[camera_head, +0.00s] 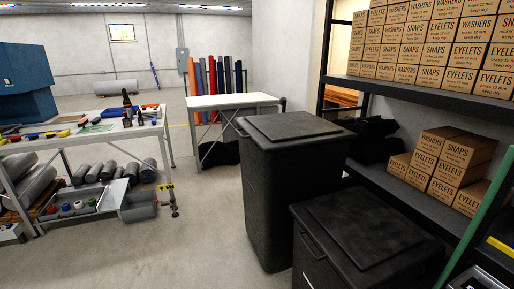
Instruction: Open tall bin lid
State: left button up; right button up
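The tall bin (270,197) is black and stands upright in the middle of the view, right of centre. Its lid (295,127) lies flat and shut on top. Neither of my grippers is in view, so I see nothing touching the bin.
A shorter black bin (362,238) with a shut lid stands close in front, to the right. A shelf (441,96) with several cardboard boxes (462,150) is on the right. A workbench (80,136) with tools is on the left. The concrete floor (185,235) left of the bins is clear.

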aim_at(272, 133)
jog(key=i+j, duration=0.35)
jog(key=i, duration=0.2)
jog(key=i+j, duration=0.35)
jog(key=i, duration=0.15)
jog(key=i+j, duration=0.35)
jog(key=i, duration=0.2)
jog(key=i+j, duration=0.35)
jog(key=i, duration=0.15)
